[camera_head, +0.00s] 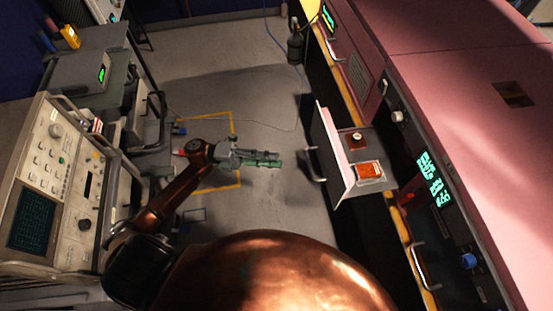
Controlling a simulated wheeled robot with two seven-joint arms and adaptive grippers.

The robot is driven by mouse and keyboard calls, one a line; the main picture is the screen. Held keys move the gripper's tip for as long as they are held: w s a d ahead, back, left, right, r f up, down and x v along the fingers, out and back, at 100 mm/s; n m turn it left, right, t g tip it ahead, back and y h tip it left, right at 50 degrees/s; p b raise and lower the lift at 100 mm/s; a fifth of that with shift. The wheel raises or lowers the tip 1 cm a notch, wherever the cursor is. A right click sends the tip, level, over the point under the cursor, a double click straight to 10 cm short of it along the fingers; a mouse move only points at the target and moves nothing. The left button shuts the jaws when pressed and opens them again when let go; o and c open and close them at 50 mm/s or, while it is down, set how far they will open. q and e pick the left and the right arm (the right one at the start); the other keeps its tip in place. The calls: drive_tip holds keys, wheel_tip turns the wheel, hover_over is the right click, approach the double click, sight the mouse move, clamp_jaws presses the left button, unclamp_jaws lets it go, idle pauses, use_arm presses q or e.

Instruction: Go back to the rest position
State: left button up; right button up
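My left arm comes in from the left, copper-coloured, and ends in my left gripper (277,159) over the bare grey floor. Its greenish-grey fingers point right and lie close together in this view. I see nothing held between them, but I cannot tell whether they are fully shut. The gripper is apart from the open drawer (345,187) to its right. My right gripper is not in view.
An instrument panel (60,185) stands at left. The floor (270,205) between is clear.

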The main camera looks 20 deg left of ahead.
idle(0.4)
